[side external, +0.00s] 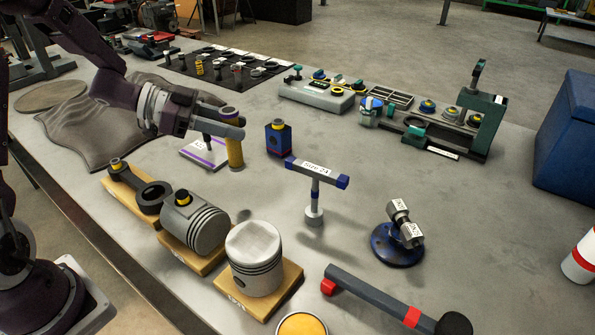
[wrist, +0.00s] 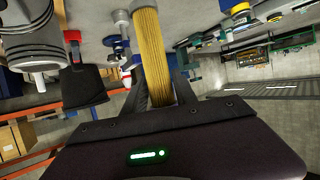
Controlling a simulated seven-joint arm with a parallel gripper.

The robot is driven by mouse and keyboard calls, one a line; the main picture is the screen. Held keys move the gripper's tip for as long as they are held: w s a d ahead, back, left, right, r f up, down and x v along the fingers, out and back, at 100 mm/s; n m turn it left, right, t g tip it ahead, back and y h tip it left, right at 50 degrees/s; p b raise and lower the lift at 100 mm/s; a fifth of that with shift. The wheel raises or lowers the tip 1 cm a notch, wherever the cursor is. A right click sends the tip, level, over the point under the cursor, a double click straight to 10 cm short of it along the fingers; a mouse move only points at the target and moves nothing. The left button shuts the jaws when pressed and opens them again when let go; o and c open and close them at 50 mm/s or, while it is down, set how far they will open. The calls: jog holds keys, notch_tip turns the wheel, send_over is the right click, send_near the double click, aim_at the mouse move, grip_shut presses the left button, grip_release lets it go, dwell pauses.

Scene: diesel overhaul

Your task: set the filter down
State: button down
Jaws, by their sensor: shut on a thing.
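The filter (side external: 235,152) is an upright yellow pleated cylinder with grey end caps. It also shows in the wrist view (wrist: 152,50), running up between my fingers. My gripper (side external: 227,132) is shut on the filter, coming from the left in the side view. In the wrist view, a dark finger of my gripper (wrist: 160,88) stands on each side of the pleats. The filter's lower end is at or just above the table, by the right edge of a white plate with a purple stripe (side external: 197,154). I cannot tell whether it touches.
A T-handled tool (side external: 316,185) stands nearer the front. Pistons (side external: 255,260) on wooden blocks line the front left. The table right of centre (side external: 480,220) is bare.

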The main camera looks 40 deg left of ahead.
jog(key=w+d+m+g+h, duration=0.1)
jog(key=w+d, duration=1.2)
jog(key=w, duration=0.3)
notch_tip(320, 180, down, 10)
jog(key=shift+d+r, duration=0.2)
jog(key=shift+d, duration=0.05)
jog(key=shift+w, duration=0.1)
jog(key=shift+f, duration=0.2)
jog(key=c, duration=1)
grip_release()
jog(key=shift+r, duration=0.1)
jog(key=v, duration=1.2)
jog(key=shift+r, duration=0.25)
